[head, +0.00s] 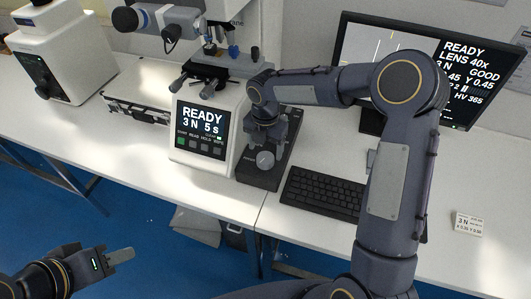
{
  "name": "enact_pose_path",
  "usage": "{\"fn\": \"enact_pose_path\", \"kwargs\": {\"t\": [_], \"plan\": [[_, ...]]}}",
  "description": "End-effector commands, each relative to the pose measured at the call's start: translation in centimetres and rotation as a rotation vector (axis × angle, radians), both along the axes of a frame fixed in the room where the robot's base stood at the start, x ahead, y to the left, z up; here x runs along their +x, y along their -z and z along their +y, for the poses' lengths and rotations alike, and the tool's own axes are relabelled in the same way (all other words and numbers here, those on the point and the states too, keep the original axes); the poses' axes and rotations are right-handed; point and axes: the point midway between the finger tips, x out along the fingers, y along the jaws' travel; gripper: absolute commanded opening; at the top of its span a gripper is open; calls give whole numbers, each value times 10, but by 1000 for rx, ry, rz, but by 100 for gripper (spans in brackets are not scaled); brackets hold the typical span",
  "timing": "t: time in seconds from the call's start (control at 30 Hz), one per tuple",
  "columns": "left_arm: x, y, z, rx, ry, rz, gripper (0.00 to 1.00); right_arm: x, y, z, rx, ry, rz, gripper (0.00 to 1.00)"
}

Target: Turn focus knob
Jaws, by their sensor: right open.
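A round light-grey knob (265,160) sits on a dark control box (258,180) beside the white hardness tester (205,135); I take it for the focus knob. My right gripper (265,146) points down right over the knob, with its jaws apart. Whether its fingers touch the knob cannot be told, as the gripper covers the knob's far side. My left gripper (122,254) is at the lower left, in front of the bench and far from the knob; its jaw gap cannot be made out. The tester's screen reads READY, 3 N, 5 s.
A monitor (490,65) stands at the back right, showing LENS 40x and GOOD. A black keyboard (322,192) lies right of the control box, and a small labelled block (468,223) lies farther right. A dark case (137,108) and another white machine (65,60) are at the left.

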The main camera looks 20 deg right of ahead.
Motion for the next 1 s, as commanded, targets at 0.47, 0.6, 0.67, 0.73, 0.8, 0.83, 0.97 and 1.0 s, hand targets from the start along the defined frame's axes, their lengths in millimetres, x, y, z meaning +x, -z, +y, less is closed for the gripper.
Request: {"fn": "enact_pose_path", "kwargs": {"t": [0.47, 0.6, 0.67, 0.73, 0.8, 0.83, 0.97, 1.0], "plan": [[0, 4, 0, 0, 0, 0, 36, 0, -46, 0, 0, -1, 0, 70], [0, 4, 0, 0, 0, 0, 36, 0, -45, 0, 0, -1, 0, 70], [0, 4, 0, 0, 0, 0, 36, 0, -45, 0, 0, -1, 0, 70], [0, 4, 0, 0, 0, 0, 36, 0, -45, 0, 0, -1, 0, 70], [0, 4, 0, 0, 0, 0, 36, 0, -45, 0, 0, -1, 0, 70], [0, 4, 0, 0, 0, 0, 36, 0, -45, 0, 0, -1, 0, 70], [0, 4, 0, 0, 0, 0, 36, 0, -45, 0, 0, 0, 0, 70], [0, 4, 0, 0, 0, 0, 36, 0, -45, 0, 0, 0, 0, 70]]}}
